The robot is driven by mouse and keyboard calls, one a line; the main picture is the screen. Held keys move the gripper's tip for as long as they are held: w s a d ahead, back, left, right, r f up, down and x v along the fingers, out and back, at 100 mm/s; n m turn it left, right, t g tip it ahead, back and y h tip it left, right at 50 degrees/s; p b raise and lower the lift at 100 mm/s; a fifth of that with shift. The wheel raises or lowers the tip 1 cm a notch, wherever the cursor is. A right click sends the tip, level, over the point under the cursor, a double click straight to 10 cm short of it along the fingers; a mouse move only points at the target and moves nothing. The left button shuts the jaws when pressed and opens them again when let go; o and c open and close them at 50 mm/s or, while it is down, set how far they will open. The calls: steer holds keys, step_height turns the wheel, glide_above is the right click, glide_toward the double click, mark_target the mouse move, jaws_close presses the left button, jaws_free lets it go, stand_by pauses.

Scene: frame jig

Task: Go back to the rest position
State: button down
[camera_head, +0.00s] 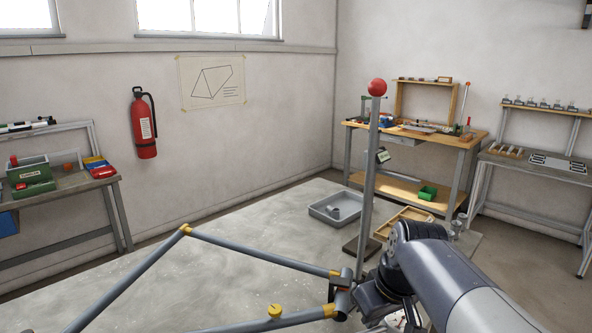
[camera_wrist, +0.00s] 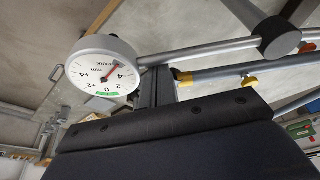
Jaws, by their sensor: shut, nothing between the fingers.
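My gripper (camera_head: 374,298) is in the lower right of the head view, at the end of my dark grey arm. It is shut and empty, and its fingertips are mostly hidden by the wrist. It is close to the right end of the grey tube frame (camera_head: 262,260), just right of a tube joint; I cannot tell if they touch. The frame has yellow bands and a yellow knob (camera_head: 274,311). In the wrist view, a round white dial gauge (camera_wrist: 97,73) with a red needle and a green band shows beyond a dark body that fills the bottom.
A grey post (camera_head: 371,190) with a red ball on top stands just behind my gripper. A grey tray (camera_head: 336,207) and a wooden tray (camera_head: 402,221) lie behind the frame. Workbenches stand at the back right and left. A fire extinguisher (camera_head: 144,124) hangs on the wall.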

steer(key=v, duration=1.1)
steer(key=s+x, duration=0.1)
steer(key=x, duration=0.9)
steer(key=w+a+n, duration=0.3)
steer(key=w+a+f+n+g+y, duration=0.1)
steer(key=w+a+n, duration=0.2)
steer(key=a, duration=0.1)
steer(key=w+a+n+g+y, duration=0.1)
steer(key=w+a+n, duration=0.2)
steer(key=a, duration=0.1)
steer(key=shift+w+f, duration=0.2)
steer(key=shift+f, duration=0.15)
steer(key=w+v, duration=0.1)
steer(key=v, duration=0.7)
steer(key=shift+s, duration=0.4)
